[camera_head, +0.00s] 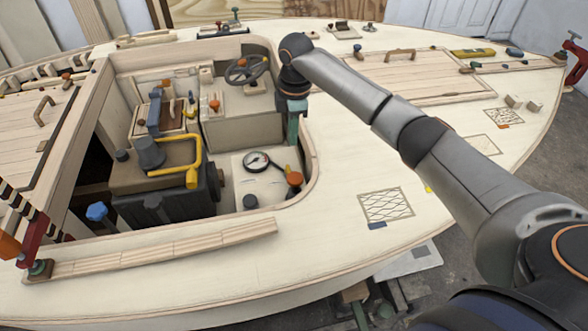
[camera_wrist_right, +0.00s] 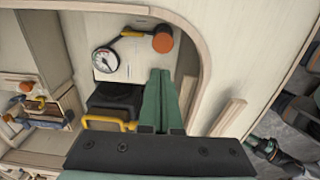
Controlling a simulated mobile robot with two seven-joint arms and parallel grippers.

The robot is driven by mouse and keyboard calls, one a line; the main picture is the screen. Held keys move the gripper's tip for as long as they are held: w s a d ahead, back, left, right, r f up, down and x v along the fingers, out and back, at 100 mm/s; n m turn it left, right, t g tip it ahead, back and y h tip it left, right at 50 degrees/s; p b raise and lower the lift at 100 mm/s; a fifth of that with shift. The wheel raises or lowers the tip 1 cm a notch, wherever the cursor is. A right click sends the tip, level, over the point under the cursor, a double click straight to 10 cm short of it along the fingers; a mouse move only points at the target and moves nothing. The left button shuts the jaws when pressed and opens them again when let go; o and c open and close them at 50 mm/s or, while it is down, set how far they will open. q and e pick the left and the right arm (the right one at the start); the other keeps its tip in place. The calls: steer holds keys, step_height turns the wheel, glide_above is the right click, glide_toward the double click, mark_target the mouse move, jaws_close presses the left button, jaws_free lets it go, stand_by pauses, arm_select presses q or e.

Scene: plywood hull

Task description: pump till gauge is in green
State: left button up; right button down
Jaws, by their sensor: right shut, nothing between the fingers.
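A round white gauge (camera_head: 256,161) with a black rim sits on a pale panel in the cockpit well. It also shows in the wrist view (camera_wrist_right: 104,60); its needle reading is too small to tell. A lever with an orange knob (camera_head: 294,178) is beside it, to the right; the knob also shows in the wrist view (camera_wrist_right: 163,42). My right gripper (camera_head: 293,132) is shut and empty, with green fingers pointing down, above the panel and apart from the knob. In the wrist view its fingertips (camera_wrist_right: 160,74) are below the knob. My left gripper is not in view.
A dark engine-like box (camera_head: 165,205) with a yellow handle (camera_head: 193,163) stands left of the gauge panel. A small steering wheel (camera_head: 246,70) is behind. The curved wooden cockpit rim (camera_head: 312,160) bounds the well on the right.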

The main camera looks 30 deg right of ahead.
mark_target(294, 178)
steer(key=shift+d+r, duration=0.1)
steer(key=shift+r, duration=0.4)
steer(key=shift+f, duration=0.1)
step_height(294, 178, down, 14)
steer(key=shift+b, duration=0.3)
stand_by(0.3)
step_height(294, 178, down, 4)
steer(key=b, duration=0.3)
steer(key=shift+s+f, duration=0.15)
steer(key=shift+s, duration=0.1)
